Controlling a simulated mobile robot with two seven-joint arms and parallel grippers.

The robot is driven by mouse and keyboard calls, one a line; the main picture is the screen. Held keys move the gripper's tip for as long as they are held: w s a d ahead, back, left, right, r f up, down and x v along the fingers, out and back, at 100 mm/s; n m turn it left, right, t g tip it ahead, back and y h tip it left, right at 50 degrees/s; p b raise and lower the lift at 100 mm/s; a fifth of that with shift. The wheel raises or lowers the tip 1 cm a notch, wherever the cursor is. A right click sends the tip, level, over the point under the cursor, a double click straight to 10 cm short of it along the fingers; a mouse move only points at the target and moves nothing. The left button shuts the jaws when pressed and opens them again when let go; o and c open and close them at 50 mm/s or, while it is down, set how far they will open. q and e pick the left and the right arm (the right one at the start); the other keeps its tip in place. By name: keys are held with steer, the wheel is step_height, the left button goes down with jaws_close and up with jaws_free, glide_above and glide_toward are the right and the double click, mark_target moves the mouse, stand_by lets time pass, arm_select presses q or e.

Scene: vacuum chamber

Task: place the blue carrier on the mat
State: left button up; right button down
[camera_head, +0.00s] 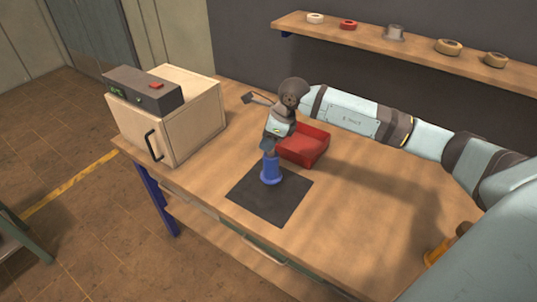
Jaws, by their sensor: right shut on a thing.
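The blue carrier (271,171) is a small upright blue piece with a wider round base. My right gripper (269,151) comes down from above and is shut on the top of the carrier, hiding that top. My left gripper is not in view.
A red open tray (306,145) stands right behind the gripper. A wooden box (190,120) with a black handle and a dark control unit (143,91) on top is at the left. A wall shelf (420,56) holds several small parts. The table's right part is mostly clear.

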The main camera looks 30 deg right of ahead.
mark_target(269, 155)
step_height(269, 155, down, 6)
steer(key=shift+f, duration=0.35)
steer(key=c, duration=0.6)
jaws_free()
steer(key=shift+r+p, duration=0.2)
steer(key=shift+p, duration=0.15)
steer(key=shift+s+d+r, duration=0.1)
steer(key=shift+d+r, duration=0.1)
steer(key=shift+r, duration=0.1)
steer(key=b+v, duration=0.2)
steer(key=v, duration=0.9)
